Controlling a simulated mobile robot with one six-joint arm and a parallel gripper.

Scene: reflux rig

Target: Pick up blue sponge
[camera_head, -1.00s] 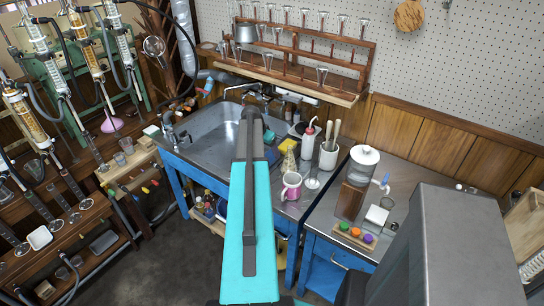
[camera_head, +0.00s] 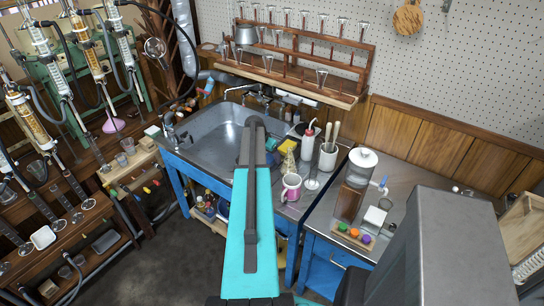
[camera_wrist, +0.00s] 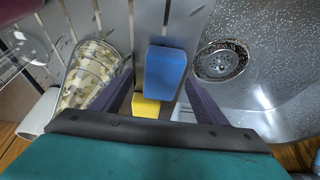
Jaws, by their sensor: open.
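In the wrist view the blue sponge (camera_wrist: 165,74) stands as an upright block on the slatted drainboard (camera_wrist: 143,22) beside the sink drain. My gripper (camera_wrist: 158,82) is open, with one dark finger on each side of the blue sponge. The sponge looks clear of both fingers, with a wider gap on the left; I cannot tell the exact depth. A yellow sponge (camera_wrist: 146,105) is nearer the gripper's palm, partly hidden. In the head view my gripper (camera_head: 257,130) is over the right part of the sink, and the arm hides much of what lies below.
A patterned cup or cone (camera_wrist: 88,75) stands close to my left finger. The metal sink basin (camera_wrist: 265,75) with its drain (camera_wrist: 222,62) lies to the right. In the head view a pink mug (camera_head: 291,187), a wash bottle (camera_head: 308,143) and a white utensil pot (camera_head: 328,156) stand right of my gripper.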

